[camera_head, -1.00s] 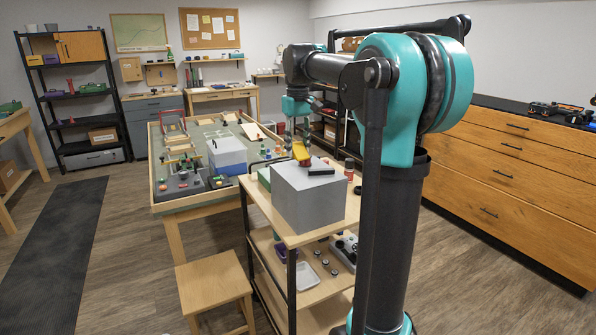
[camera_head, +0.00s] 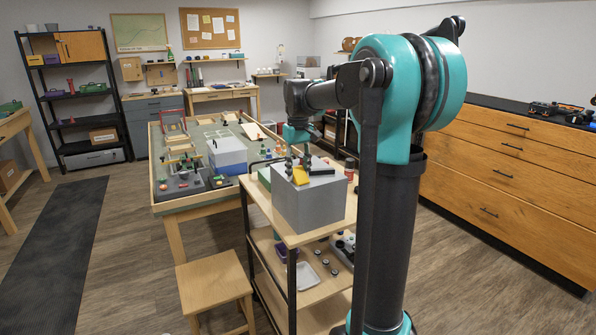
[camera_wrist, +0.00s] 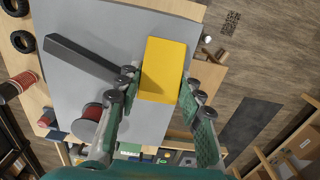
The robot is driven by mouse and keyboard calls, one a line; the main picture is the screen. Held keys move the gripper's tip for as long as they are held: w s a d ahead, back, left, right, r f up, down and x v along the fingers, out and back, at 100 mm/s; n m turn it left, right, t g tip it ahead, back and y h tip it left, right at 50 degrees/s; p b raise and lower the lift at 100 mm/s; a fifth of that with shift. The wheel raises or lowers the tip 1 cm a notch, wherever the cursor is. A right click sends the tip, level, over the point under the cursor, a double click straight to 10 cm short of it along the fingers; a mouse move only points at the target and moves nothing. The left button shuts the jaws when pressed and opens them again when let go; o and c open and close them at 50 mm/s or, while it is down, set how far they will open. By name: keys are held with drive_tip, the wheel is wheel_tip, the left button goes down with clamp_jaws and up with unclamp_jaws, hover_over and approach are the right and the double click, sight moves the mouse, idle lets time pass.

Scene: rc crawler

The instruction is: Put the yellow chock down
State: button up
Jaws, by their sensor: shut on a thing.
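The yellow chock (camera_wrist: 163,70) is between the two fingertips of my gripper (camera_wrist: 161,88) in the wrist view. My gripper is shut on it, with one finger on each side. In the head view the chock (camera_head: 300,175) is at the top of the grey box (camera_head: 312,208), by its near left edge, under my gripper (camera_head: 299,163). In the wrist view the box's grey top (camera_wrist: 65,85) lies behind the chock. I cannot tell whether the chock touches that top.
A black bar (camera_wrist: 80,57) lies on the grey top beside the chock, and also shows in the head view (camera_head: 321,171). A reddish spool (camera_wrist: 92,117) is near the left finger. The box stands on a wooden cart (camera_head: 262,208). A stool (camera_head: 213,284) stands in front.

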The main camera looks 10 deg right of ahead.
drive_tip(key=o, duration=0.9)
